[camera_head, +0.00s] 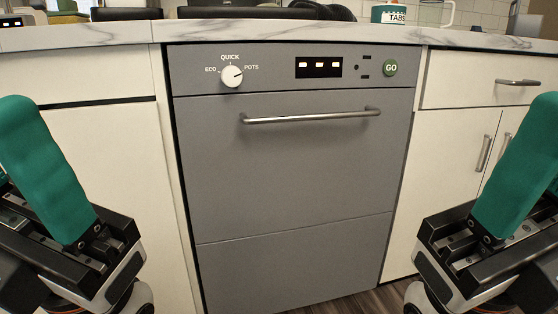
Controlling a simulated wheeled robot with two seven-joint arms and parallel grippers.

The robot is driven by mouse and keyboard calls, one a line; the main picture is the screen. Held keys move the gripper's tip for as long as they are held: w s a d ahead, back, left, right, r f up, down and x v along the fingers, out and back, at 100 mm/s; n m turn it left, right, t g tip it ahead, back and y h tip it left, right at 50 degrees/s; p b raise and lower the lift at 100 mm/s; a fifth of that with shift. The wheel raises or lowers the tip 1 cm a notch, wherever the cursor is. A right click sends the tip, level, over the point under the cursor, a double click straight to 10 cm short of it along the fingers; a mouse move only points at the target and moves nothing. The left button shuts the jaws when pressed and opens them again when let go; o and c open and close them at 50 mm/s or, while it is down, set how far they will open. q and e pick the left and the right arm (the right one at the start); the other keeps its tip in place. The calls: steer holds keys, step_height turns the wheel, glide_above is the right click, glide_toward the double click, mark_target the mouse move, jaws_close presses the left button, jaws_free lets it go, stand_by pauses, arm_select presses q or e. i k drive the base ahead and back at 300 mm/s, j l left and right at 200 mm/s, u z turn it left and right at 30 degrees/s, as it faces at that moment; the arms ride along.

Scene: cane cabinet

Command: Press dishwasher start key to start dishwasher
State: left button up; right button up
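The grey dishwasher (290,165) stands straight ahead under the counter, its door closed. The round green start key (390,68), marked GO, is at the right end of its top panel. A white dial (232,76) marked ECO, QUICK and POTS is at the left, its pointer toward POTS. A small display (318,67) is lit. My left gripper (48,175) is at the left edge and my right gripper (518,175) at the right edge. Both have green fingers, look open and hold nothing visible. Both are apart from the panel, and their outer parts are cut off.
A metal bar handle (312,116) crosses the upper door. White cabinets flank the dishwasher; the right one has a drawer handle (518,82). A marble counter edge (300,31) runs above, with a TABS tub (392,14) on it. The space before the door is clear.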

mark_target(389, 66)
steer(key=k, duration=0.85)
